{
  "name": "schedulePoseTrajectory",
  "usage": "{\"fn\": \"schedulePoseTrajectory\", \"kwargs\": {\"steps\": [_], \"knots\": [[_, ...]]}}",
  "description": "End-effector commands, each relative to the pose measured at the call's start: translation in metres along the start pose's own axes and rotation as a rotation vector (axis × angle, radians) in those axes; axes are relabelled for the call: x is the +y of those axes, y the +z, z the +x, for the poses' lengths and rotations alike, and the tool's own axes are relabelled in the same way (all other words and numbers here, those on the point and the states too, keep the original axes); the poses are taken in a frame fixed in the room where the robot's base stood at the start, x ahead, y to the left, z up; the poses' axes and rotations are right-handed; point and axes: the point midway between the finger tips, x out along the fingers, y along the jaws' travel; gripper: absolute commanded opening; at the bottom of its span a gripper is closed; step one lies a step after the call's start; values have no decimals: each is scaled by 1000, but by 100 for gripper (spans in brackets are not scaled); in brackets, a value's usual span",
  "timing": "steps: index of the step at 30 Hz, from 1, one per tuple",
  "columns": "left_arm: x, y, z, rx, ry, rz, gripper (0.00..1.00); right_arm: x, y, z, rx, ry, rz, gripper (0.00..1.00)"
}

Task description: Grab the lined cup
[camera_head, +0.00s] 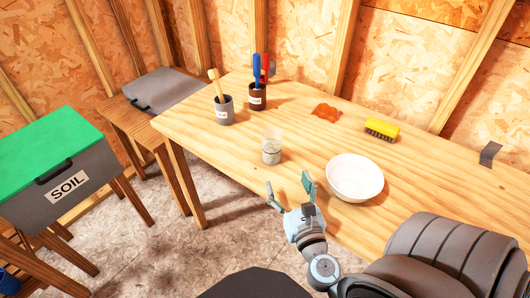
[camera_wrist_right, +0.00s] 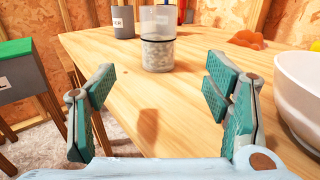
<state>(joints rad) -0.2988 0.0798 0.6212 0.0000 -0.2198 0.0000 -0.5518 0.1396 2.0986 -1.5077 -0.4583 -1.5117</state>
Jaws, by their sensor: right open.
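The lined cup (camera_head: 271,147) is a clear cup with a dark line around it and pale contents in its lower part. It stands upright on the wooden table (camera_head: 215,150), near the front edge. It also shows in the right wrist view (camera_wrist_right: 157,50), ahead of the fingers and between them. My right gripper (camera_head: 290,188) is open and empty, in front of the cup and apart from it. In the right wrist view its teal finger pads (camera_wrist_right: 160,100) are spread wide. My left gripper is not in view.
A white bowl (camera_head: 354,178) stands right of my right gripper. Behind the cup are a grey holder (camera_head: 224,112) with a brush and a dark holder (camera_head: 257,100) with blue and red tools. An orange cloth (camera_head: 326,111) and a yellow brush (camera_head: 381,130) lie farther back. A soil box (camera_head: 65,190) is left.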

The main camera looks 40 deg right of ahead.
Motion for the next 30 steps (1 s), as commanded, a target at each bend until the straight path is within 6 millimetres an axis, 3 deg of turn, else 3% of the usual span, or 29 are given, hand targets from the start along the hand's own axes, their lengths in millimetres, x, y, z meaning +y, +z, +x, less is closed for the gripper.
{"fn": "schedulePoseTrajectory", "kwargs": {"steps": [9, 14, 21, 29, 30], "knots": [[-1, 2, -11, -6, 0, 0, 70, 5, 2, 70, -3, 9, 1, 71], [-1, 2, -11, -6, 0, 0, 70, 5, 0, 92, -2, 9, 2, 71], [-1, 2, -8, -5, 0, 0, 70, 4, 0, 138, -2, 7, 3, 71], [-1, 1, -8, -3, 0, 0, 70, 4, 0, 145, 0, 5, 3, 71], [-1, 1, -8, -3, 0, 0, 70, 4, 0, 145, 0, 5, 3, 66]]}}
